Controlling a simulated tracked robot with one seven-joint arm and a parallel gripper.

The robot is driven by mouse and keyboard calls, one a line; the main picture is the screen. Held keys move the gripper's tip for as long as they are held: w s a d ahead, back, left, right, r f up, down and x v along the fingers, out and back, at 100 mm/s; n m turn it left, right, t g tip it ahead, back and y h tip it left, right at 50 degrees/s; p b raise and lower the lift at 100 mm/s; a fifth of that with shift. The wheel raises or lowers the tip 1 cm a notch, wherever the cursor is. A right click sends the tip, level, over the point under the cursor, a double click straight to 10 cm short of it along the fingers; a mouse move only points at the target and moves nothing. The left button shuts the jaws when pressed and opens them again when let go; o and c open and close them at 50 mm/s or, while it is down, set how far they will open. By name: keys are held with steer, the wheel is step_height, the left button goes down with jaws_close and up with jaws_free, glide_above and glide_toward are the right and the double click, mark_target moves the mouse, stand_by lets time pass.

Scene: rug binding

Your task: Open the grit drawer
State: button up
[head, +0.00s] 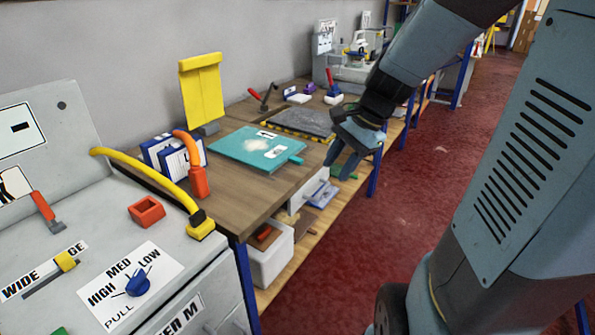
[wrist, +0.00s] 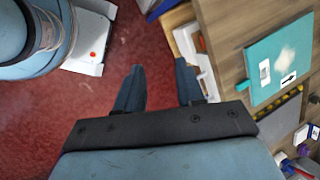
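A pale drawer front (head: 308,190) with a bar handle sits under the bench's front edge in the head view. It looks shut, and I read no grit label on it. It seems to show in the wrist view too (wrist: 207,84), beside my right finger. My gripper (head: 339,168) hangs in front of the bench edge, to the right of and a little above this drawer. In the wrist view my gripper (wrist: 158,66) has its two fingers apart with only red floor between them. It is empty and appears clear of the handle.
The wooden bench (head: 245,205) carries a teal board (head: 250,150), a dark slab (head: 302,122) and an orange-handled tool (head: 197,175). A white bin (head: 270,262) stands on the lower shelf. A grey machine (head: 60,270) is at left. The red floor (head: 410,215) is open at right.

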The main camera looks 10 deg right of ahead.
steer(key=w+d+f+m+y, duration=0.1)
steer(key=w+f+m+y, duration=0.2)
steer(key=w+f+m, duration=0.35)
steer(key=m+t+y, duration=0.3)
steer(key=m+t, duration=0.7)
steer(key=m, duration=1.7)
glide_toward(321, 193)
steer(key=x, duration=1)
steer(key=shift+w+d+f, duration=0.15)
steer(key=shift+w+f, duration=0.25)
steer(key=shift+w, duration=0.15)
jaws_close()
steer(key=shift+s, duration=0.1)
